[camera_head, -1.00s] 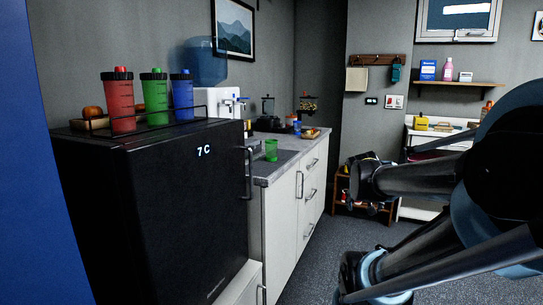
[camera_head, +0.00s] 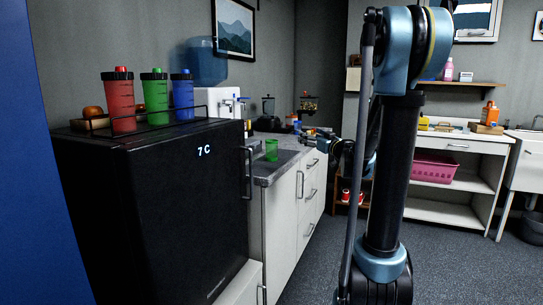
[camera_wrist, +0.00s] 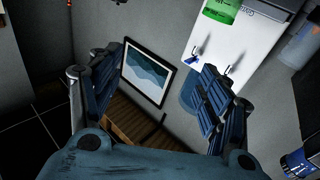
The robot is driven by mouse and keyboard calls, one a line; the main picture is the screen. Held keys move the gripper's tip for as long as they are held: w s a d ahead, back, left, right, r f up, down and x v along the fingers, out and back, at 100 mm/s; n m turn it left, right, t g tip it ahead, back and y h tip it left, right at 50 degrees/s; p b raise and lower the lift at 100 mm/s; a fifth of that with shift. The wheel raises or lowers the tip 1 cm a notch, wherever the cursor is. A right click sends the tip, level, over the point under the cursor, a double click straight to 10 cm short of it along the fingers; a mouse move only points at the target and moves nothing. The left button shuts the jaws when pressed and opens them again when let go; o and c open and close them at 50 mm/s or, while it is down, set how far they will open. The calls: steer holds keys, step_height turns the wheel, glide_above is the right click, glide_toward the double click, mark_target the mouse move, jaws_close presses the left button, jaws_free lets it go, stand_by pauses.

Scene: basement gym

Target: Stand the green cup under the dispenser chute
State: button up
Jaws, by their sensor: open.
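The green cup (camera_head: 271,150) stands upright and see-through on the front part of the grey counter (camera_head: 262,170), just right of the black fridge. A green see-through piece, seemingly this cup, shows at the top edge of the wrist view (camera_wrist: 220,10). A dark dispenser with a filled hopper (camera_head: 307,103) stands at the counter's far end; its chute is too small to make out. My gripper (camera_head: 312,134) is above the counter's right edge, right of the cup and apart from it. In the wrist view my gripper (camera_wrist: 165,65) is open, with nothing between its fingers.
A white water cooler (camera_head: 229,100) with a blue bottle stands behind the cup. A blender (camera_head: 268,106) is farther back. Red, green and blue shakers stand on the fridge (camera_head: 160,210). White shelving with a pink basket (camera_head: 434,169) is at the right. Floor before the counter is clear.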

mark_target(272, 151)
steer(key=a+f+n+g+y, duration=0.3)
steer(key=a+f+g, duration=0.1)
steer(key=a+f, duration=0.1)
steer(key=x, duration=1.1)
steer(key=shift+w+a, duration=0.15)
steer(key=shift+a, duration=0.1)
steer(key=shift+s+a+x, duration=0.1)
steer(key=shift+x, duration=1.2)
steer(key=shift+s+a+x, duration=0.1)
steer(key=shift+s+x, duration=0.05)
steer(key=shift+x, duration=1.15)
steer(key=shift+f, duration=0.1)
steer(key=c, duration=1.1)
